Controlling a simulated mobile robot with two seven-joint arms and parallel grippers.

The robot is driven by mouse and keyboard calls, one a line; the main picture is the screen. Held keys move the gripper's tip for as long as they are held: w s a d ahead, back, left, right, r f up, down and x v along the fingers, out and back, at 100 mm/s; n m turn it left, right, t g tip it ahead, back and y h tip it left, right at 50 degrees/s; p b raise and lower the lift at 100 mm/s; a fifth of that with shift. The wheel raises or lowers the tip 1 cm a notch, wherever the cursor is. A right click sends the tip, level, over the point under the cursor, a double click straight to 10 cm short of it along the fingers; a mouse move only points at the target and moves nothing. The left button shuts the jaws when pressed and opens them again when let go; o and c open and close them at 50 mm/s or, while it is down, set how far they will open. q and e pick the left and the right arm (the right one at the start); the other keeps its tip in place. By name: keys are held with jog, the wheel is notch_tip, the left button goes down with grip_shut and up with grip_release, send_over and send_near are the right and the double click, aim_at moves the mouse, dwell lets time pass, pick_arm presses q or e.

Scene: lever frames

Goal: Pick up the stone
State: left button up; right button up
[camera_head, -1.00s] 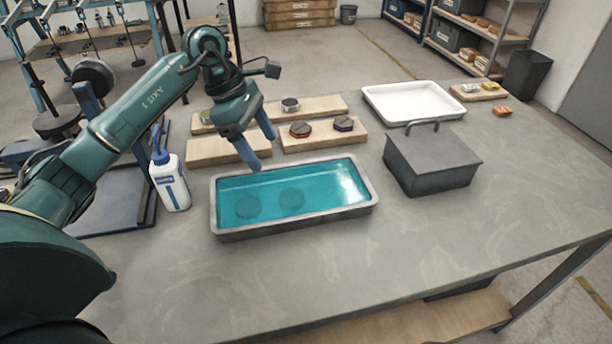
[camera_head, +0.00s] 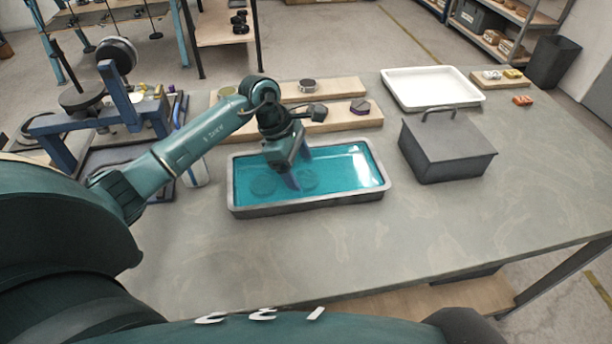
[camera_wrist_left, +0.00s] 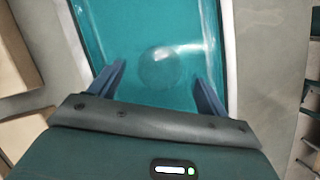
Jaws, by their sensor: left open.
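In the left wrist view one round stone (camera_wrist_left: 161,68) shows faintly through the liquid, between and beyond the two spread fingers (camera_wrist_left: 160,78). I cannot tell how deep the fingertips are. My right gripper is not seen.
A grey lidded box (camera_head: 447,150) with a handle stands right of the tray. A white tray (camera_head: 432,88) is behind it. Wooden boards (camera_head: 345,118) with small discs lie behind the liquid tray. A white bottle (camera_head: 195,172) is partly behind my arm. The front tabletop is clear.

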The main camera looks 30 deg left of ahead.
pick_arm(q)
jog(key=shift+d+f, duration=0.15)
jog(key=shift+f, duration=0.25)
jog(key=shift+c, duration=0.2)
jog(key=shift+r, duration=0.1)
jog(key=c, duration=1)
